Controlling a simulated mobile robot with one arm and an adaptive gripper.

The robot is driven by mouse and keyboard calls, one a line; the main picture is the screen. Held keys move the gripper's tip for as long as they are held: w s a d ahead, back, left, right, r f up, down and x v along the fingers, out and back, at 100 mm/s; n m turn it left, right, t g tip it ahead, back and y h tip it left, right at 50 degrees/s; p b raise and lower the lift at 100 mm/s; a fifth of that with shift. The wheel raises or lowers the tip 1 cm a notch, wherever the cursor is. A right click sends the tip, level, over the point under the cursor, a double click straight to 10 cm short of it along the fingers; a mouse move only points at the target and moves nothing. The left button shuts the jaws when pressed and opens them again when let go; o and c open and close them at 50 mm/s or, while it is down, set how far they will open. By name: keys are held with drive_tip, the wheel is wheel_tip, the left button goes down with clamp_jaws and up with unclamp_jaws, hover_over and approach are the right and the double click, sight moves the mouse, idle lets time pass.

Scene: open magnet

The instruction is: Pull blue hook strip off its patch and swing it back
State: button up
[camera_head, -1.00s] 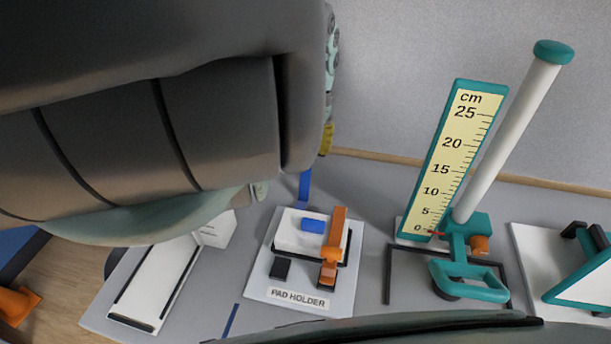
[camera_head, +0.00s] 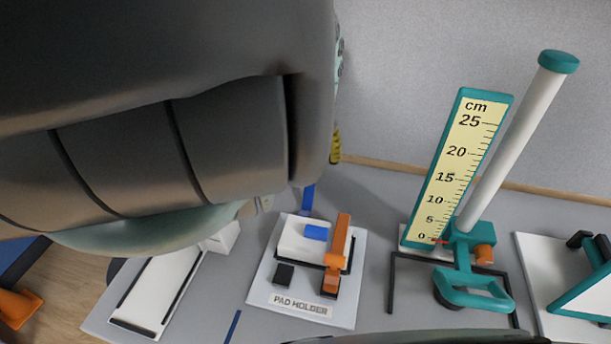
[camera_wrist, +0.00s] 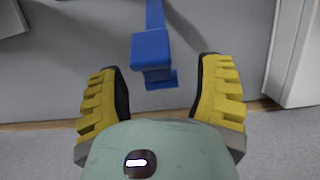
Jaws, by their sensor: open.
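The blue hook strip (camera_wrist: 153,18) runs down from the top edge of the wrist view and ends in a thicker blue tab (camera_wrist: 152,50). A small lower blue part shows just under the tab. In the head view, a short piece of the blue strip (camera_head: 307,200) shows behind the pad holder, its upper part hidden by my arm. My gripper (camera_wrist: 165,85) is open, with one yellow finger on each side of the tab in the picture; I see no contact. In the head view only a bit of yellow finger (camera_head: 335,146) shows. I cannot make out the patch.
The pad holder (camera_head: 262,288) carries a white pad, a blue block (camera_head: 316,233) and an orange clamp (camera_head: 336,255). A cm ruler (camera_head: 455,165) and white post (camera_head: 510,140) stand to its right. A white panel (camera_wrist: 300,50) is at the wrist view's right.

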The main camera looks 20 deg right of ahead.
drive_tip(key=v, duration=0.7)
drive_tip(key=shift+r, duration=0.2)
